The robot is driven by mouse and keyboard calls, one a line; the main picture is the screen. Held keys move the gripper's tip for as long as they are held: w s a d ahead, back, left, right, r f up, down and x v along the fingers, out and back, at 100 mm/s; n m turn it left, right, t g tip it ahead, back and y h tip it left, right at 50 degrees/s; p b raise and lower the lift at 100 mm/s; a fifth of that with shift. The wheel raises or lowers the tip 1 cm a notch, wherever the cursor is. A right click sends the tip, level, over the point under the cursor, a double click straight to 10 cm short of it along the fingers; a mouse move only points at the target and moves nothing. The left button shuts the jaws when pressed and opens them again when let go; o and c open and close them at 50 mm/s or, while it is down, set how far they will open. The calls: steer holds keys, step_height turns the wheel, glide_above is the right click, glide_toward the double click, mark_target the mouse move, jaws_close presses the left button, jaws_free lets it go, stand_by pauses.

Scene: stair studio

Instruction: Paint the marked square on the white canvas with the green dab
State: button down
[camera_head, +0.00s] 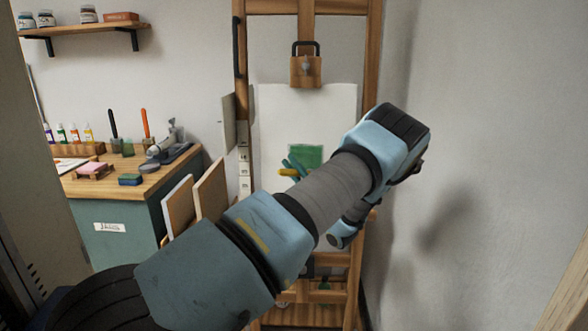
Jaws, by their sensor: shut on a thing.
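The white canvas (335,108) stands upright on a wooden easel (373,45). A green square patch (308,154) shows on the canvas, left of my forearm. Its lower part is partly covered by my gripper and arm. My gripper (292,166) shows only as small teal parts at the patch's lower left, in front of the canvas. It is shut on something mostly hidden. A small yellow piece (287,172) shows there, and I cannot tell whether it is the held thing. Whether anything touches the canvas cannot be told.
A workbench (112,182) at the left holds paint bottles, two jars with orange- and black-handled tools, a pink block and a green-blue block. Panels (180,207) lean between bench and easel. A wall shelf (85,28) holds jars. A bare wall (490,120) is at the right.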

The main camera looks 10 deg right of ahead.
steer(key=a, duration=0.2)
steer(key=w+a+b, duration=0.1)
steer(key=shift+a, duration=0.35)
stand_by(0.4)
steer(key=s+a, duration=0.2)
steer(key=s, duration=0.3)
steer(key=shift+s+r+b, duration=0.2)
steer(key=shift+s+b, duration=0.1)
steer(key=shift+s, duration=0.05)
